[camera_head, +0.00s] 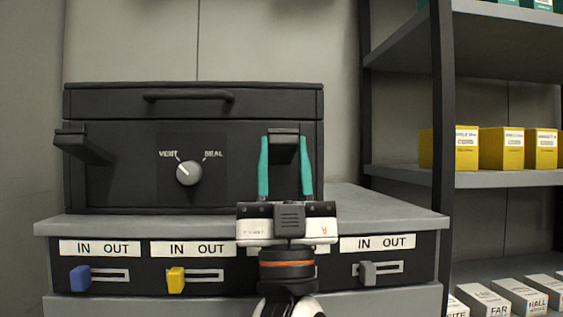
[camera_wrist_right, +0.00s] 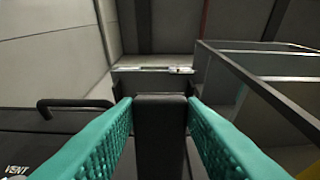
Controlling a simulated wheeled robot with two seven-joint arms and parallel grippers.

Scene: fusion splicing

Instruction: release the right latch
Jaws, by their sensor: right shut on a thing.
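A black case (camera_head: 120,170) stands on a grey cabinet top, with a handle (camera_head: 188,97) on its lid and a round knob (camera_head: 189,173) between the labels VENT and SEAL. The knob's mark points toward VENT. The left latch (camera_head: 85,146) sticks out from the case's front. The right latch (camera_head: 285,145) is between the teal fingers of my right gripper (camera_head: 286,165), which is shut on it. In the right wrist view the dark latch (camera_wrist_right: 160,125) fills the gap between the fingers (camera_wrist_right: 160,135). My left gripper is not in view.
Below the case are sliders marked IN and OUT: blue (camera_head: 80,276), yellow (camera_head: 176,280) and grey (camera_head: 367,271); my right arm hides part of this row. A shelf rack (camera_head: 444,130) with yellow boxes (camera_head: 500,148) stands at right. The cabinet top (camera_head: 385,213) right of the case is clear.

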